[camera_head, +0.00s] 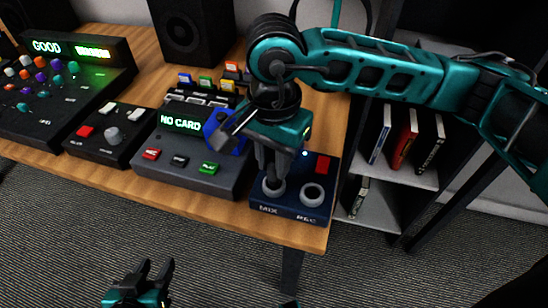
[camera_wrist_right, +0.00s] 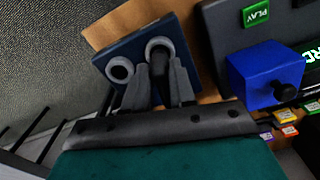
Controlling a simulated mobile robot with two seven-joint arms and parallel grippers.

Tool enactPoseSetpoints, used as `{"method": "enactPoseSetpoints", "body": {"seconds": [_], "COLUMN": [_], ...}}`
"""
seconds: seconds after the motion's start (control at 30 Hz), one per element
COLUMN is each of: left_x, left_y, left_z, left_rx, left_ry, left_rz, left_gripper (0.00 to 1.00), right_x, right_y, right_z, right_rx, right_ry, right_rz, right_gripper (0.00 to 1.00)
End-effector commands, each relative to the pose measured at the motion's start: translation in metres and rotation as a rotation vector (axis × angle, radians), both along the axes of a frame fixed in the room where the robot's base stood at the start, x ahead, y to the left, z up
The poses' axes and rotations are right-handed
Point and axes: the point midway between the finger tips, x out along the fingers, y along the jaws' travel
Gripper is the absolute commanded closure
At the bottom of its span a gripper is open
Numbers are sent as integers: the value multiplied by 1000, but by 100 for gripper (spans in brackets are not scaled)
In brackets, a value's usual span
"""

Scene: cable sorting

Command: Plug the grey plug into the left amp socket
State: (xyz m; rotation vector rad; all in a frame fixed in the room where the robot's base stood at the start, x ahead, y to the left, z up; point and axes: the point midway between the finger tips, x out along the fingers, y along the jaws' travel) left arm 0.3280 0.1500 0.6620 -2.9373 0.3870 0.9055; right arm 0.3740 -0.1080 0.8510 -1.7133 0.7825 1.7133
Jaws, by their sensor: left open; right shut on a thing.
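A dark blue box (camera_head: 288,212) at the table's right front corner has two grey ring sockets and a label reading MIX at its left. My right gripper (camera_head: 272,183) points down over the left socket (camera_head: 273,188). The right socket (camera_head: 313,194) is clear. In the right wrist view, my right gripper (camera_wrist_right: 160,88) is shut on a dark grey plug (camera_wrist_right: 158,66), at the left socket (camera_wrist_right: 160,45). The fingers hide much of the plug, and I cannot tell how deep it sits. My left gripper (camera_head: 152,272) is open and empty, low in front of the table.
A console reading NO CARD (camera_head: 190,176) stands left of the box. A blue block with a black knob (camera_wrist_right: 265,75) is close to my right gripper. A small black unit (camera_head: 105,135), a mixer (camera_head: 45,110) and a speaker (camera_head: 190,30) stand further left and back.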

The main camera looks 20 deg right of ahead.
Motion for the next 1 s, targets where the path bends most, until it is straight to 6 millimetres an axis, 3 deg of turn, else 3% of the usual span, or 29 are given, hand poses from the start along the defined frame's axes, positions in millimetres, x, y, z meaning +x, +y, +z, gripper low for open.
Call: {"method": "enactPoseSetpoints", "body": {"seconds": [1.0], "left_x": [3], "left_y": [2], "left_z": [-11], "left_rx": [7], "left_ry": [-10], "left_rz": [-5], "left_gripper": [57], "right_x": [0], "right_y": [0], "right_z": [-9], "right_rx": [0], "right_ry": [0], "right_rz": [0], "right_gripper": [100]}}
